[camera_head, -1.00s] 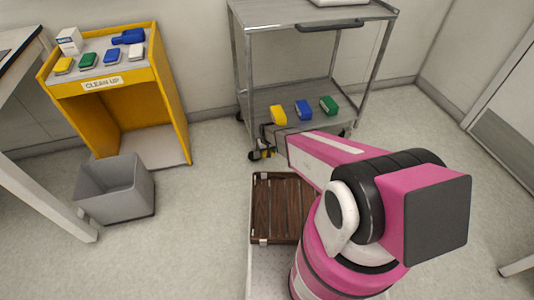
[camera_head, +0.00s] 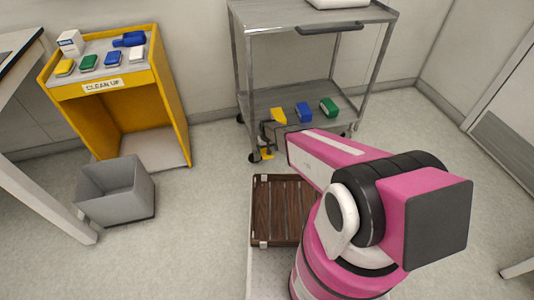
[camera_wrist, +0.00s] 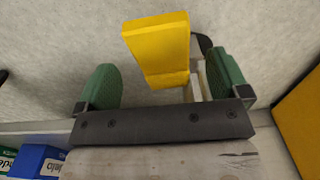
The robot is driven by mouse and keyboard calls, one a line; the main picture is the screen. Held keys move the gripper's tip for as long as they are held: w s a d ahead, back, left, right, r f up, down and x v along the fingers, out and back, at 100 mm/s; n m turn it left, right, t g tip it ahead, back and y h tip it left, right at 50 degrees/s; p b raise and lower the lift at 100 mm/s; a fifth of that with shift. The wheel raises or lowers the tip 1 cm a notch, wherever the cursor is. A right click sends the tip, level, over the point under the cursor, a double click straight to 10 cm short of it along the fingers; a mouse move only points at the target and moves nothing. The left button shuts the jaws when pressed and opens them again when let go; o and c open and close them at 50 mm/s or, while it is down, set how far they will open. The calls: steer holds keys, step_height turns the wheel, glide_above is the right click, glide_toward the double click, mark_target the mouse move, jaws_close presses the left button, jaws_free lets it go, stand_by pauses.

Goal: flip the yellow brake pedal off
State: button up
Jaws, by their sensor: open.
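The yellow brake pedal (camera_head: 267,154) is low at the front left caster of the metal cart (camera_head: 300,84). In the wrist view the pedal (camera_wrist: 158,48) is a flat, bent yellow plate, with a white and dark part beside it. My gripper (camera_wrist: 165,84) is open, its green fingertips on either side of the pedal's near part. The pedal lies closer to the right finger, and I cannot tell if they touch. In the head view the fingertips are hard to make out beside the cart's lower shelf.
Yellow (camera_head: 278,115), blue (camera_head: 304,112) and green (camera_head: 328,107) blocks stand on the lower shelf, close to my gripper. A grey bin (camera_head: 118,192) and a yellow clean-up stand (camera_head: 180,110) are to the left. The floor between bin and cart is clear.

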step_height(320, 180, up, 7)
stand_by(0.4)
steer(key=s+d+r+m, duration=0.1)
steer(key=s+d+r, duration=0.5)
steer(key=r, duration=0.3)
steer(key=s+d+r+m, duration=0.1)
steer(key=s+d+r, duration=0.5)
steer(key=r, duration=0.4)
steer(key=s+d+r+m, duration=0.1)
steer(key=s+d+r, duration=0.5)
steer(key=r, duration=0.3)
steer(key=shift+s+d+r, duration=0.25)
steer(key=shift+s+d, duration=0.1)
steer(key=shift+d, duration=0.2)
